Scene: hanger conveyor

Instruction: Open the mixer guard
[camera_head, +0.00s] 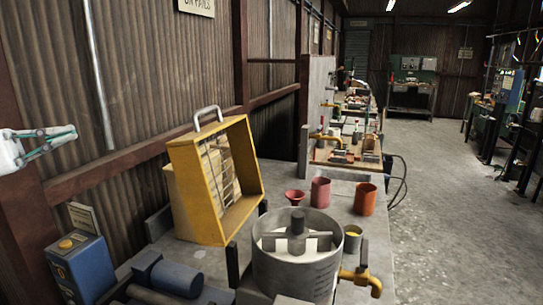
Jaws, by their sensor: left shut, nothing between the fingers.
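The mixer guard (253,199) is a yellow box-like frame with wire mesh and a grey handle on its top edge (207,116). It stands tilted up and back, behind and left of the mixer drum (297,268). The grey drum is uncovered, with a dark hub and paddle bar showing inside. My left gripper (74,131), white with green-edged fingers, is shut and empty at the left edge, well left of the guard and touching nothing. My right gripper is not in view.
A blue box with a yellow button (83,266) stands at lower left, near a dark motor (177,278). A red funnel (295,197), a red cup (320,192), an orange cup (365,198) and a grey cup (352,240) stand behind the drum. Floor at right is clear.

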